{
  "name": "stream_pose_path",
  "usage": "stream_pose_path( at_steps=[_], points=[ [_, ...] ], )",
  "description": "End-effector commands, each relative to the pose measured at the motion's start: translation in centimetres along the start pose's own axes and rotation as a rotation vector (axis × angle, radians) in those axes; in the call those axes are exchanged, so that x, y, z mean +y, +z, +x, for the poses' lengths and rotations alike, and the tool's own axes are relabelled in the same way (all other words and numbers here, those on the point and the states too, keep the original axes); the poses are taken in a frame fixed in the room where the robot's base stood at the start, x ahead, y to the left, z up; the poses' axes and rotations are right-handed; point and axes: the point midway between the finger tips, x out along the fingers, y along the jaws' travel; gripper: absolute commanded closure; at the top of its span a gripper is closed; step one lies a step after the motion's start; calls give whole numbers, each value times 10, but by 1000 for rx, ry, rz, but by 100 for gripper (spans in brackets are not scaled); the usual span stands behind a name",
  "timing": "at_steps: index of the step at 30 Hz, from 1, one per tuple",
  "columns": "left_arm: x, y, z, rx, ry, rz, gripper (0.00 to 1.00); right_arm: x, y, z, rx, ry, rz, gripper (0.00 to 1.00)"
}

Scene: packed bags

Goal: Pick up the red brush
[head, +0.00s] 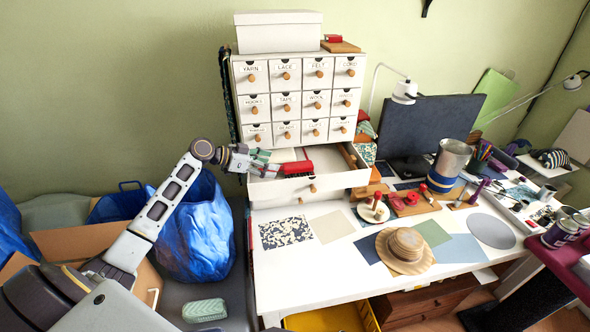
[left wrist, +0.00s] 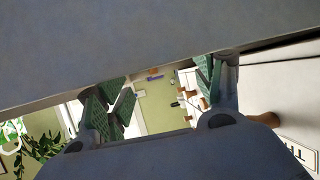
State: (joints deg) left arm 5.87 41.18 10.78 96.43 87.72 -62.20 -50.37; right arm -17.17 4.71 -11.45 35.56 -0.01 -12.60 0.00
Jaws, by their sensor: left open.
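The red brush (head: 297,168) lies at the open drawer (head: 311,182) of the white cabinet, near its left front part. Its lower side looks dark red, and part of it may be hidden by the drawer front. My left gripper (head: 266,162) is open just left of the brush, over the drawer's left end, with its green-padded fingers pointing toward it. I cannot tell whether they touch. In the left wrist view my gripper (left wrist: 165,88) has its fingers apart with nothing between them, and the brush is not visible there. My right gripper is not in view.
The cabinet (head: 300,98) with labelled drawers rises behind the open drawer. A white box (head: 278,32) and a smaller red item (head: 333,38) sit on top. The white desk (head: 300,280) holds a straw hat (head: 405,247) and papers. Blue bags (head: 197,235) stand at left.

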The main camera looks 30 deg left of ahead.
Motion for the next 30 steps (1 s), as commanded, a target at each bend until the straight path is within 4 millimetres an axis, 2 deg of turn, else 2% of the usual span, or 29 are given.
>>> stream_pose_path(
  at_steps=[16,30],
  points=[
    [-2,4,46,0,0,-2,32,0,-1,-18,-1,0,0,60],
    [-2,5,50,-1,0,-1,32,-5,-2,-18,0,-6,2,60]
  ],
)
